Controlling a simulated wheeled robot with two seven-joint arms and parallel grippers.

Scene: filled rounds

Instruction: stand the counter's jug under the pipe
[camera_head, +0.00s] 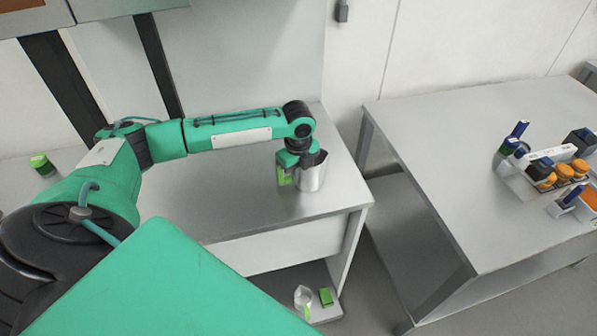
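A silver metal jug (313,177) stands upright on the grey counter (240,215), near its right end. My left gripper (297,163) reaches down from above at the jug's left side, touching it or very close. Its fingertips are hidden by the wrist and the jug, so I cannot tell if they are closed on it. A bright green piece shows just left of the jug. My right gripper is not in view. I cannot make out a pipe in this view.
A green-lidded jar (42,165) stands at the counter's far left. Below, a low shelf holds a pale cup-like thing (303,296) and a green box (326,297).

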